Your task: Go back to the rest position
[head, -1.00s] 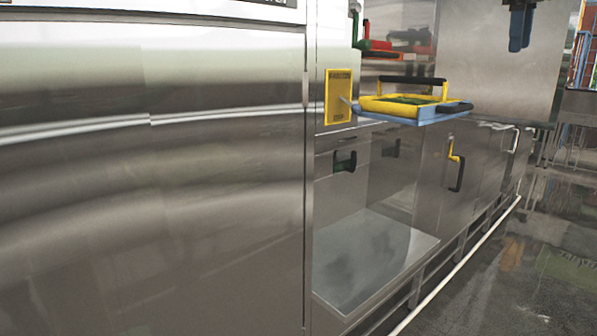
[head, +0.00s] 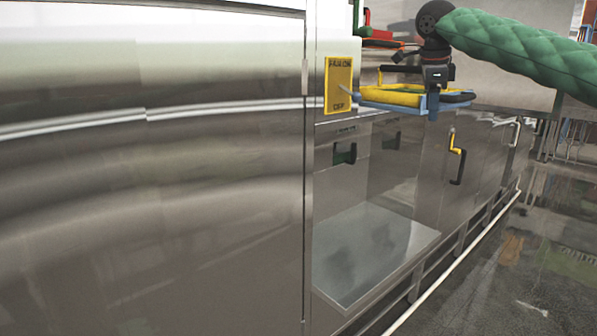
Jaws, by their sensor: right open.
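My right gripper (head: 433,110) hangs down from the green-sleeved right arm, which comes in from the upper right. It is open, with its blue fingers at the near edge of a yellow and blue tray-like piece (head: 405,96). I cannot tell whether the fingers touch that piece or only overlap it in the picture. The gripper and wrist hide part of it. My left gripper is not in view.
A large steel cabinet (head: 150,200) fills the left side. A yellow sign (head: 339,85) is on the steel front beside the tray-like piece. An empty steel shelf (head: 375,255) is below. Free wet-looking floor (head: 500,290) lies at the lower right.

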